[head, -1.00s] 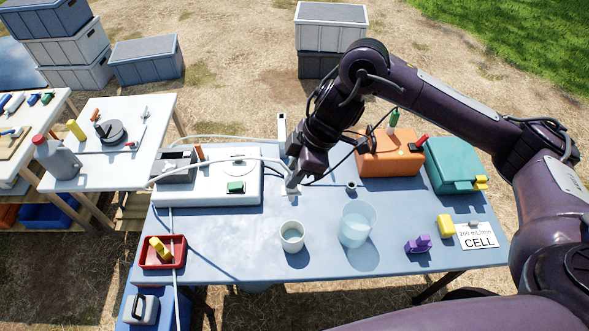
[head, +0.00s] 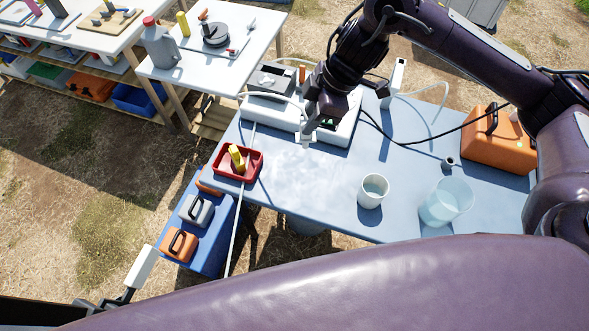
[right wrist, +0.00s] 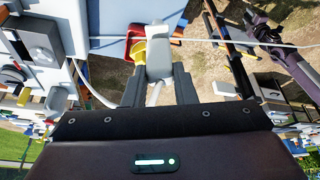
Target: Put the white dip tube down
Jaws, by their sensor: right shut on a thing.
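My right gripper (head: 308,130) is shut on a small white piece that I take to be the grip of the white dip tube (head: 304,138). It is over the blue table, in front of the white box (head: 342,130). In the right wrist view the white piece (right wrist: 158,52) sits between the fingertips (right wrist: 158,78), with a thin white hose below it. A white hose (head: 268,95) arches from the box's left end toward this gripper. Whether the piece touches the table is unclear. At the lower left, my left gripper (head: 120,298) is by a white block (head: 143,265); its jaws are unclear.
A red tray (head: 255,172) holding a yellow piece is left of my right gripper. A white cup (head: 372,190) and a clear beaker (head: 446,203) stand to the right. An orange case (head: 497,140) is far right. Table between tray and cup is bare.

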